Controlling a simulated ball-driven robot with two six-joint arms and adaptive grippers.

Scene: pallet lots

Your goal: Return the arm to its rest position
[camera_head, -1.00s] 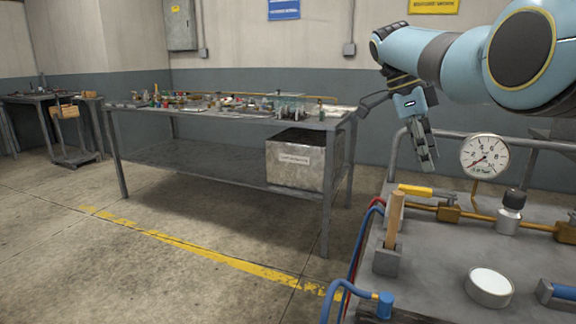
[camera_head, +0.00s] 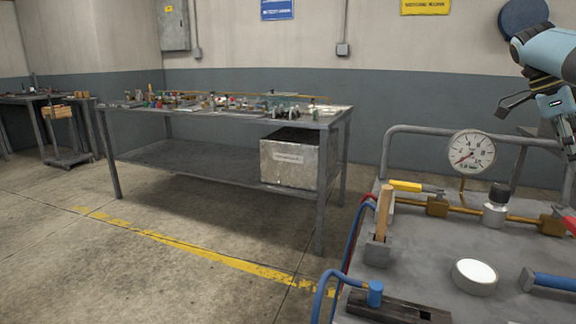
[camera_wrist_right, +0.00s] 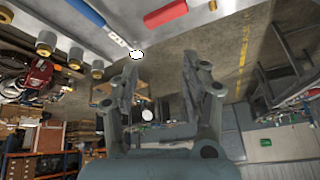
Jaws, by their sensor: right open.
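My right arm comes in at the right edge in the head view, light blue with a dark joint. Its gripper (camera_head: 570,135) is partly cut off by the right edge there, above the grey cart (camera_head: 420,262). In the right wrist view the right gripper (camera_wrist_right: 160,72) is open, its two fingers apart with nothing between them. The cart top and its tools show at the top of that view, beyond the fingertips and apart from them. My left gripper is not in any view.
The cart carries a pressure gauge (camera_head: 471,149), a white round cap (camera_head: 474,275), a wooden handle (camera_head: 384,212) and blue hoses. A grey workbench (camera_head: 225,120) with small parts and a metal bin (camera_head: 290,163) stands left. Open floor with a yellow line (camera_head: 190,249) lies between.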

